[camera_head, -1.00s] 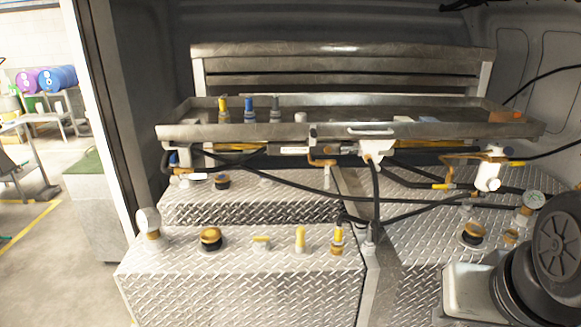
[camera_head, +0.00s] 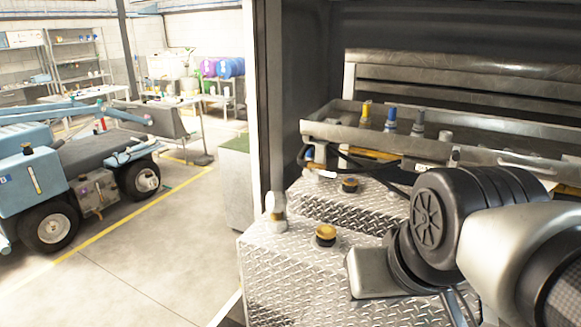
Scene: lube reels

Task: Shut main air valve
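I cannot tell which fitting is the main air valve. A small fitting with a red-orange and white end (camera_head: 325,174) sits under the left end of the metal tray. A yellow pipe or handle (camera_head: 378,155) runs under the tray's front edge. My arm fills the lower right and covers the right part of the tank tops. A grey metal block at the arm's far end hangs over the front tank, but no gripper fingers can be made out.
The diamond-plate tank (camera_head: 285,270) carries a brass cap (camera_head: 326,235) and a gauge-like fitting (camera_head: 276,203). The metal tray (camera_head: 470,128) holds yellow and blue-handled tools. A door post (camera_head: 258,90) stands left. Beyond it are open floor (camera_head: 170,260) and a blue vehicle (camera_head: 75,175).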

